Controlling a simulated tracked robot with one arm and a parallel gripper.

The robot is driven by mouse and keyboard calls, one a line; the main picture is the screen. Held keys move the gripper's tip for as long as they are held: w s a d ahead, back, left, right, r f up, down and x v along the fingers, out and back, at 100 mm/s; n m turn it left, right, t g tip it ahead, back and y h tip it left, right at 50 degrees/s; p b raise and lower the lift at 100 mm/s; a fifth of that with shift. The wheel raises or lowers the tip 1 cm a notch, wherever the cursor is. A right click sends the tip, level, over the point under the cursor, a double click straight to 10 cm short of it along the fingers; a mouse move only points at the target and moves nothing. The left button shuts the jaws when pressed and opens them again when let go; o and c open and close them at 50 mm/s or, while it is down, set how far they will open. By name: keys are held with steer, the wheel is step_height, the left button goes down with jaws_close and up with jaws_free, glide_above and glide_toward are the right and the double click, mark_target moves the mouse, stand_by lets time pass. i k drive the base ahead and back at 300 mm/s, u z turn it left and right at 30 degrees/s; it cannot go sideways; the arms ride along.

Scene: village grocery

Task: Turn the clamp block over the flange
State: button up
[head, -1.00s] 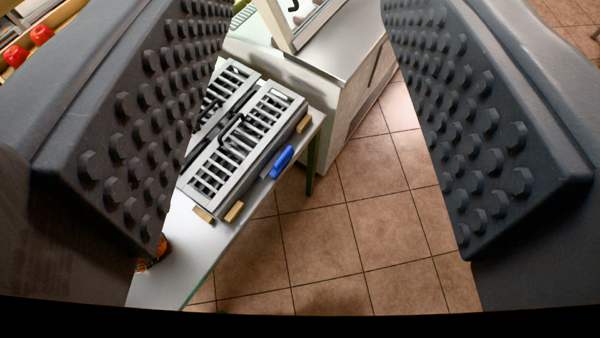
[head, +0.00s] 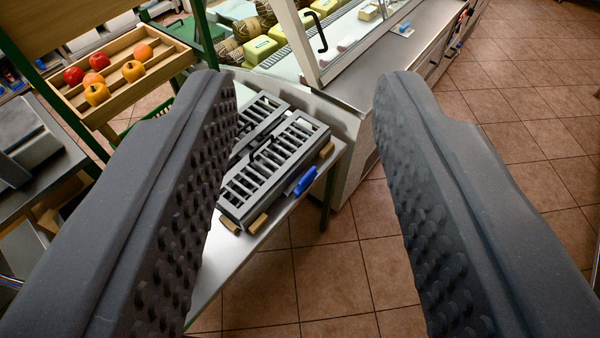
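A grey slotted metal unit (head: 279,163) with two grille-like panels lies on a narrow light table, left of the picture's middle. A blue piece (head: 305,181) sits at its right side. Small wooden blocks are at its edges, one at the near corner (head: 258,223) and one at the far right corner (head: 326,150). I cannot tell which part is the clamp block or the flange. My gripper (head: 303,82) is wide open and empty, with studded pads facing each other. Its left finger hides the unit's left edge.
The light table (head: 215,262) stands beside a glass-fronted cheese counter (head: 355,85). A wooden fruit crate (head: 150,85) on a green-framed rack is at upper left. A dark table with grey equipment (head: 25,140) is at far left. Tiled floor (head: 530,130) is clear on the right.

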mark_target(311, 174)
steer(key=i, duration=0.9)
steer(key=z, duration=0.05)
